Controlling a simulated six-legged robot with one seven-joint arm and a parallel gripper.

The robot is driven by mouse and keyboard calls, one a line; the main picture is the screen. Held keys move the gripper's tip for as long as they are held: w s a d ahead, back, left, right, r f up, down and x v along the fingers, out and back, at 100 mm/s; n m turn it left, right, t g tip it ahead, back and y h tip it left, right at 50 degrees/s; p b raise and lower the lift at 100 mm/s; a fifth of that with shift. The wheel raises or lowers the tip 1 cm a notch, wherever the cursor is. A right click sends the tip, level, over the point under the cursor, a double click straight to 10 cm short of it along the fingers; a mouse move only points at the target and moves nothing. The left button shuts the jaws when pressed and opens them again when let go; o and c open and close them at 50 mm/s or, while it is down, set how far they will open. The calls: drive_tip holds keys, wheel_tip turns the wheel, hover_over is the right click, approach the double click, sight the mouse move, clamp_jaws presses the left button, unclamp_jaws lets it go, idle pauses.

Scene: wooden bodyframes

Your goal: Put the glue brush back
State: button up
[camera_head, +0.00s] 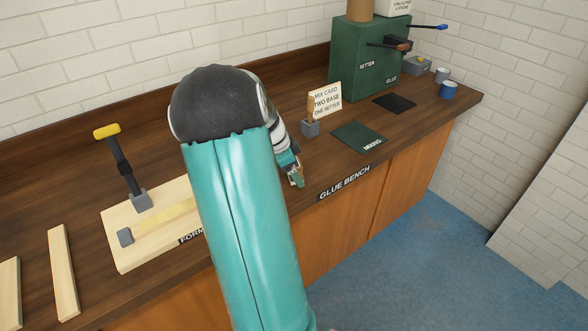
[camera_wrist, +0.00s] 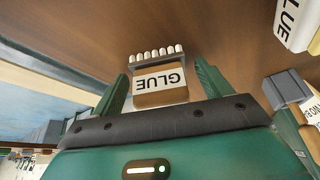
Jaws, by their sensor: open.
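My gripper (camera_head: 297,178) is low over the front edge of the bench, left of the green mat. In the wrist view its two green fingers (camera_wrist: 164,88) are open. A wooden piece marked GLUE, with a row of white bristle-like tips, sits between them; I take it as the glue brush (camera_wrist: 160,97). I cannot tell whether the fingers touch it. A small grey holder (camera_head: 310,129) stands behind my gripper with an upright wooden piece in it, in front of the mix card (camera_head: 328,100). The holder also shows at the right of the wrist view (camera_wrist: 287,88).
A dark green mat (camera_head: 357,136) and a black pad (camera_head: 395,103) lie to the right. A green machine (camera_head: 368,65) with levers stands behind them, with blue and grey cups farther right. A pale wooden form board (camera_head: 125,256) with a yellow-handled clamp lies left.

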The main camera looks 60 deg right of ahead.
drive_tip(key=shift+r, duration=0.1)
drive_tip(key=v, duration=1.2)
drive_tip(key=w+a+r+n+t, duration=0.2)
drive_tip(key=a+n, duration=0.3)
drive_tip(key=a, duration=0.3)
drive_tip(key=w+a+r+n+t+y, duration=0.1)
drive_tip(key=w+a+r+n+t, duration=0.2)
drive_tip(key=a, duration=0.6)
drive_tip(key=w+a+r+n, duration=0.1)
drive_tip(key=w+a+n, duration=0.1)
drive_tip(key=a+n, duration=0.5)
drive_tip(key=s+a+n+t+y, duration=0.1)
drive_tip(key=s+a+n+t, duration=0.1)
drive_tip(key=a+n, duration=0.4)
drive_tip(key=s+a+n+t+y, duration=0.1)
drive_tip(key=s+a+n, duration=0.4)
drive_tip(key=a, duration=1)
drive_tip(key=shift+a+n+t, duration=0.4)
drive_tip(key=shift+n+t, duration=0.1)
drive_tip(key=shift+n, duration=0.5)
